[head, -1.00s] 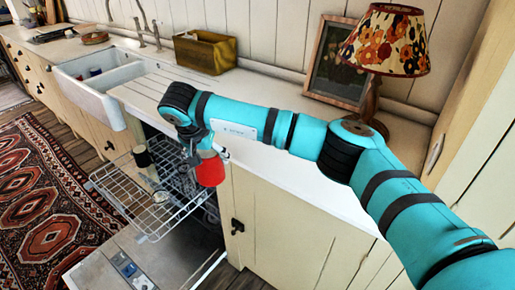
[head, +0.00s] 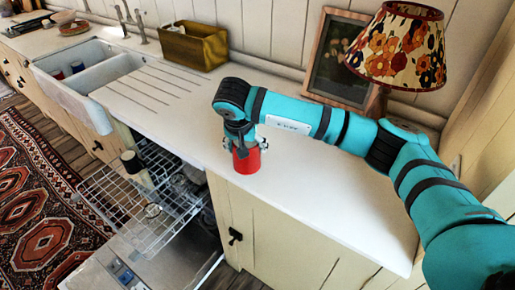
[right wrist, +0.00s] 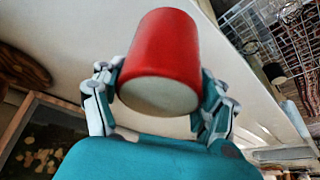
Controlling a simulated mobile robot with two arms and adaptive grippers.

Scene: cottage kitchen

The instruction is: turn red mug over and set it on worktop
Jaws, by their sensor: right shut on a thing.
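The red mug (head: 247,159) is over the worktop (head: 310,195), close to its front edge above the cupboard. My right gripper (head: 243,140) comes down from above and is shut around the mug's sides. In the right wrist view, the gripper's fingers (right wrist: 162,85) press the mug (right wrist: 160,50) from both sides. The mug's pale, flat bottom faces the wrist camera, so its mouth points away, downward. I cannot tell whether its rim touches the worktop. My left gripper is not in view.
An open dishwasher with a wire rack (head: 120,205) is below, left of the mug. A lamp (head: 398,45), a picture frame (head: 340,60) and a yellow box (head: 194,45) stand at the back. A white sink (head: 85,75) is at left. The worktop right of the mug is clear.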

